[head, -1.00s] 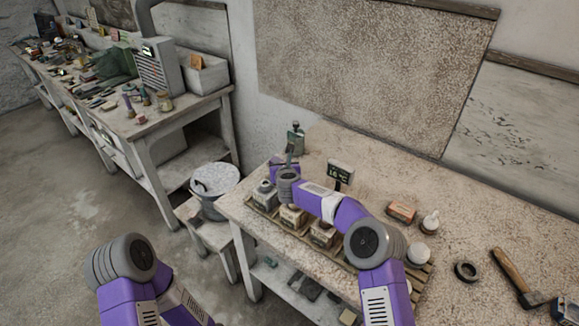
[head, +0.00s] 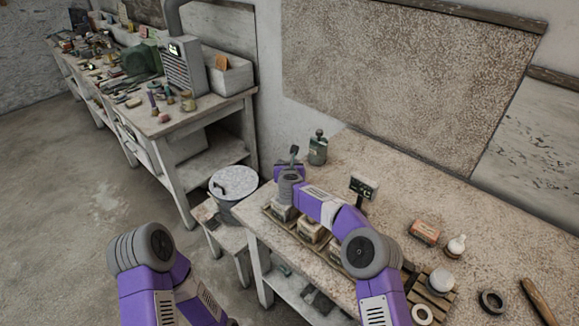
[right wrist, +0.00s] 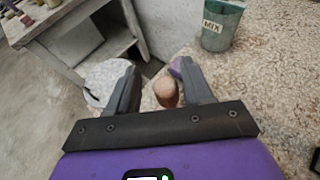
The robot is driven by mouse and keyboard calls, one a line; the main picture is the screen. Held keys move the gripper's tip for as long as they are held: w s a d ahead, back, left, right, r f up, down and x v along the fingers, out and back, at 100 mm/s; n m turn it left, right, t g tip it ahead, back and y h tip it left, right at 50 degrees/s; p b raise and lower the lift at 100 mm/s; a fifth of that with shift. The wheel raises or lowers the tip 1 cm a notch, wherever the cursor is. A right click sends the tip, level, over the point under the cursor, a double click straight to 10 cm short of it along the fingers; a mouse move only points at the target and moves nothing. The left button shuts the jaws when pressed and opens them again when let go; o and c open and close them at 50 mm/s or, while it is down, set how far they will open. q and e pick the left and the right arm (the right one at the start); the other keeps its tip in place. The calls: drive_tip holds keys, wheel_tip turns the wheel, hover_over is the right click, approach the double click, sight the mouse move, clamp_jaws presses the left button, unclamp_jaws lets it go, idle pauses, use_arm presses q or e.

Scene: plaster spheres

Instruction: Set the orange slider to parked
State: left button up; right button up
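I cannot make out the orange slider for certain in the head view.
A small display (head: 363,186), orange box (head: 424,232), white bottle (head: 456,246) and dark ring (head: 492,301) are on the worktable. A lidded bucket (head: 233,188) stands at its left on a low stand.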

drive_tip(key=shift+s+d, duration=0.1)
drive_tip(key=shift+s, duration=0.1)
drive_tip(key=shift+s+r, duration=0.1)
drive_tip(key=shift+s, duration=0.2)
drive_tip(key=v, duration=0.6)
drive_tip(key=shift+s+r+b, duration=0.2)
drive_tip(key=shift+s+b, duration=0.05)
drive_tip(key=shift+b, duration=0.2)
